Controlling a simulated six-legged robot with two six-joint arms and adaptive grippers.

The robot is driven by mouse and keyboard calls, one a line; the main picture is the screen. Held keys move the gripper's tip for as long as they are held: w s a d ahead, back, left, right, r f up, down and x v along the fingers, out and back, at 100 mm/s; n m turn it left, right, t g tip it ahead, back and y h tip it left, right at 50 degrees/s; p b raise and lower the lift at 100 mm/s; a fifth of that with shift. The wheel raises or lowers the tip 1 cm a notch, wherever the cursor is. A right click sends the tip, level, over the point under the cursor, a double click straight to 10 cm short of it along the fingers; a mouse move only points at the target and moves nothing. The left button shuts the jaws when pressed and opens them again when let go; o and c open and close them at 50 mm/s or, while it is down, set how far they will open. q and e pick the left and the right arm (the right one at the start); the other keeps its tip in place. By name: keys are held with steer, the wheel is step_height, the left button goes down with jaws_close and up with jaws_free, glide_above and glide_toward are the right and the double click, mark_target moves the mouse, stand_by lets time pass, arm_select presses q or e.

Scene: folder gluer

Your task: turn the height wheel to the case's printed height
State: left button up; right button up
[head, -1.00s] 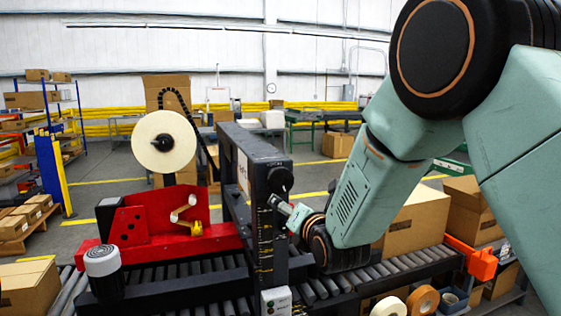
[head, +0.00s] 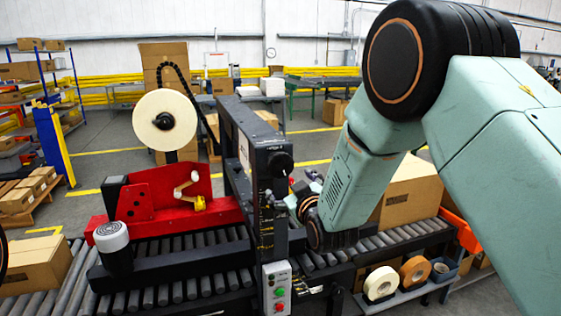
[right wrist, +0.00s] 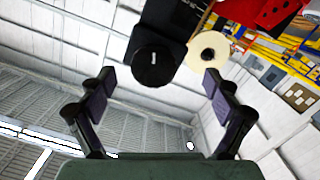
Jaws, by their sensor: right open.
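The height wheel (head: 279,164) is a round black knob on the upper right face of the dark machine column (head: 245,140). In the right wrist view the wheel (right wrist: 153,68) faces me, above the space between the fingertips. My right gripper (head: 306,186) is just right of the wheel in the head view, partly hidden by its own wrist. In the right wrist view my right gripper (right wrist: 160,84) is open and empty, its fingers apart from the wheel. A cardboard case (head: 408,192) sits on the conveyor behind my right arm; its dark print is too small to read. My left gripper is out of view.
A roller conveyor (head: 175,295) runs under the column. A red tape unit (head: 150,205) with a large roll (head: 165,121) stands left. A button box (head: 277,287) is on the column's front. Tape rolls (head: 381,283) lie on a low shelf at right. Another case (head: 38,262) is at left.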

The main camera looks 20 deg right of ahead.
mark_target(282, 166)
steer(key=shift+w+r+m+t+p, duration=0.15)
steer(key=shift+w+r+m+p, duration=0.2)
steer(key=shift+w+m, duration=1.45)
steer(key=shift+w+r+m+t+p, duration=0.25)
steer(key=shift+w+m, duration=0.75)
steer(key=shift+m, duration=1.55)
steer(key=shift+w+r+m+t+p, duration=0.1)
steer(key=shift+w+r+m+p, duration=0.25)
steer(key=shift+w+m, duration=1.45)
steer(key=shift+s+m, duration=0.35)
steer(key=shift+s, duration=0.05)
steer(key=c, duration=1.2)
